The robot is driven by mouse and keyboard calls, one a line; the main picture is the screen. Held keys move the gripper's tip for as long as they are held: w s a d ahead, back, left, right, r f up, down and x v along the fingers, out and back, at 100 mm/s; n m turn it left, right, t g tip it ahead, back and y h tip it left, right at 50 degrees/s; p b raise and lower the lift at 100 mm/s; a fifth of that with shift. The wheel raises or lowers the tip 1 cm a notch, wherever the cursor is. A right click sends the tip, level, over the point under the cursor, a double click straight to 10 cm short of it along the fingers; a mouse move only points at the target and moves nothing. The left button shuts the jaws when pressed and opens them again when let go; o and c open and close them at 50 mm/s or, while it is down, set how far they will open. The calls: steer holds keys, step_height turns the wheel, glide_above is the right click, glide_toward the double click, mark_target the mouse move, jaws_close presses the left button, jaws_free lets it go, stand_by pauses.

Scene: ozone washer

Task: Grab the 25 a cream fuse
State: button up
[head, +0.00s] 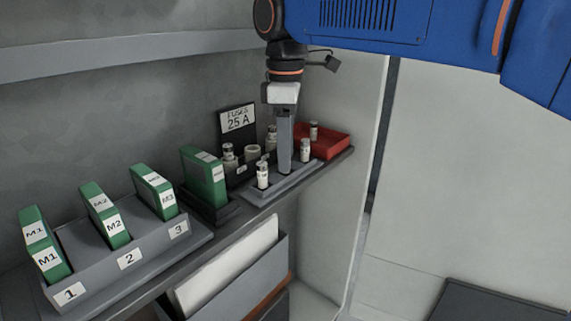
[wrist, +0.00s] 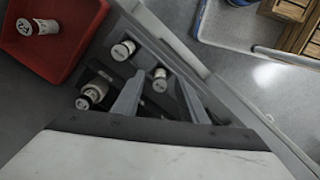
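Several cream fuses stand around my gripper (head: 285,168), which points down over a grey tray (head: 258,196). One cream fuse (head: 263,175) is left of the fingers and another cream fuse (head: 305,150) is right of them. A sign (head: 237,119) reading "FUSES 25 A" is behind, with a fuse (head: 228,154) below it. In the wrist view my gripper's fingers (wrist: 159,88) are apart, with nothing held. One upright fuse (wrist: 160,80) shows between or just beyond the fingertips. Another fuse (wrist: 123,49) is above left, and one (wrist: 92,92) is left. Ratings on the fuses are unreadable.
A red bin (head: 325,146) with a fuse (head: 314,131) in it stands at the shelf's right end; it also shows in the wrist view (wrist: 66,64). Green modules (head: 203,176) and a numbered rack (head: 128,260) are left. The shelf ends close to the tray's front.

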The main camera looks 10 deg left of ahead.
jaws_close()
steer(key=shift+r, duration=0.1)
